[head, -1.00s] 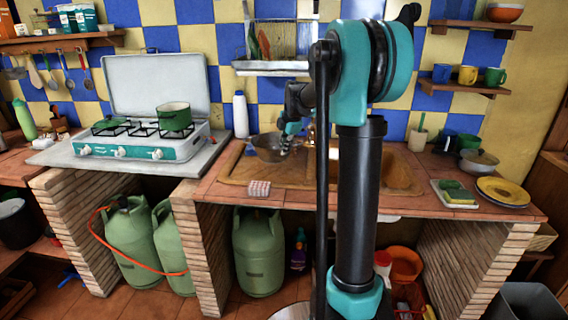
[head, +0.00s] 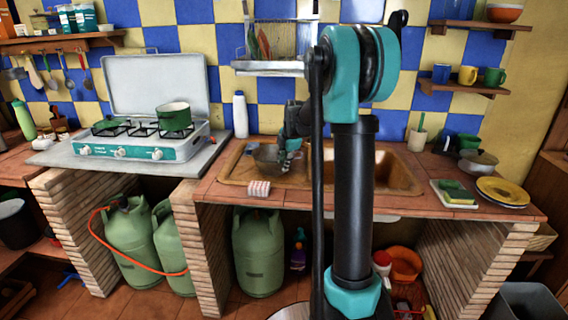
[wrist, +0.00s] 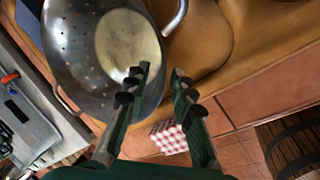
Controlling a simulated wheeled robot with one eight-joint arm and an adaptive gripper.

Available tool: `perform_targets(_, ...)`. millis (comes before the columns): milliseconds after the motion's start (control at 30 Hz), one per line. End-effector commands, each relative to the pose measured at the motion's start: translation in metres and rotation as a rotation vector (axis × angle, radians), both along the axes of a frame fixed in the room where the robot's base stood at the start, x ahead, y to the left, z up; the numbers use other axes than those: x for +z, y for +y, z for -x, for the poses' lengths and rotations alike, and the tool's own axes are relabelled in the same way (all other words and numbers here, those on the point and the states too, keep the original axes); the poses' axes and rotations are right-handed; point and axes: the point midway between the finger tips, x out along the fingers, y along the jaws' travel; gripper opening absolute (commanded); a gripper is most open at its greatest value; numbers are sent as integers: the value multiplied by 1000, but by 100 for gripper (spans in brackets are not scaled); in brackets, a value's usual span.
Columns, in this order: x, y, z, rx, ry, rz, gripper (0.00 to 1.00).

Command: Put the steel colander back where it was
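The steel colander (head: 266,155) is in the left basin of the brown double sink (head: 232,168). In the head view my gripper (head: 284,158) is at the colander's right side.
A red-and-white checked cloth (head: 259,188) lies at the counter's front edge. A white bottle (head: 240,115) stands behind the sink. The stove (head: 140,140) with a green pot (head: 174,116) is to the left. A dish rack (head: 270,66) hangs above. The right basin (head: 397,172) looks empty.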

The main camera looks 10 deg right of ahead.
Motion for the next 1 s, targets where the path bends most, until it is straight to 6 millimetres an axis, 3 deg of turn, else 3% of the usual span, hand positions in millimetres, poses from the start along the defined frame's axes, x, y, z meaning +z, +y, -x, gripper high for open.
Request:
perform_targets(367, 6, -1, 2, 0, -1, 0, 26)
perform_targets(800, 81, -10, 29, -1, -1, -1, 26)
perform_targets(1000, 106, -12, 37, 0, -1, 0, 26)
